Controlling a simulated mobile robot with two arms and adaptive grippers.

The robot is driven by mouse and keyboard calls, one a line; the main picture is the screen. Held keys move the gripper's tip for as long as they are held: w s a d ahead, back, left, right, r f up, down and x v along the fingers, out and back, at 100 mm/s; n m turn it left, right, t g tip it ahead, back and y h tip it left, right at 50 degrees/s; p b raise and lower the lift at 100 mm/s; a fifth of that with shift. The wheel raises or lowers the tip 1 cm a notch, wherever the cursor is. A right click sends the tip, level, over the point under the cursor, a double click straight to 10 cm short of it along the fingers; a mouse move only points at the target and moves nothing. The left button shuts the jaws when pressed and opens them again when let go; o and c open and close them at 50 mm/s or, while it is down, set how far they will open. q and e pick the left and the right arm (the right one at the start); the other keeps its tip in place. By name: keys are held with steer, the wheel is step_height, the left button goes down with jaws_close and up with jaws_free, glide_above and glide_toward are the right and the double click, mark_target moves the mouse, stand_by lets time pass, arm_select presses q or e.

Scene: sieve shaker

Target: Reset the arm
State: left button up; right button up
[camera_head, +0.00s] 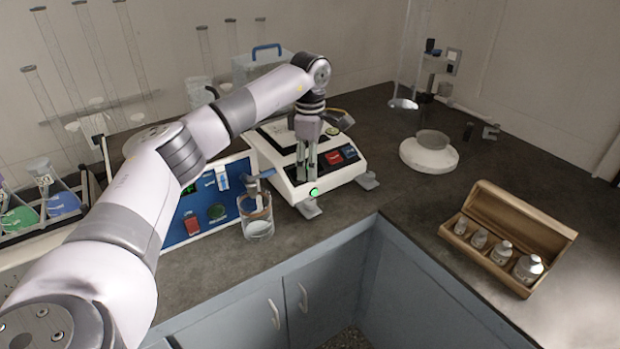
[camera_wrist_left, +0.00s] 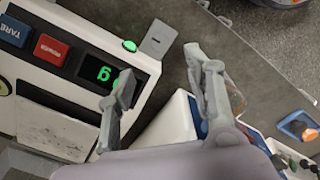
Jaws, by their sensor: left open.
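My left arm (camera_head: 140,200) reaches in from the left in the head view. Its gripper (camera_head: 306,172) points down at the front of a white balance with red and blue buttons (camera_head: 348,172). In the left wrist view the two fingers of the gripper (camera_wrist_left: 160,82) are spread apart with nothing between them. The balance also shows there on the left (camera_wrist_left: 60,105), with a lit green digit display (camera_wrist_left: 98,70) close to one finger. I cannot tell whether the fingers touch it. My right gripper is not in view.
A blue-fronted device (camera_head: 196,232) and a glass beaker (camera_head: 257,222) stand left of the balance. A wooden box of metal weights (camera_head: 525,222) and a round white dish-like device (camera_head: 428,156) are to the right. Tall glass cylinders (camera_head: 90,50) stand behind. The dark counter between is clear.

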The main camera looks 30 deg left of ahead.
arm_select(q)
steer(key=shift+r, duration=0.5)
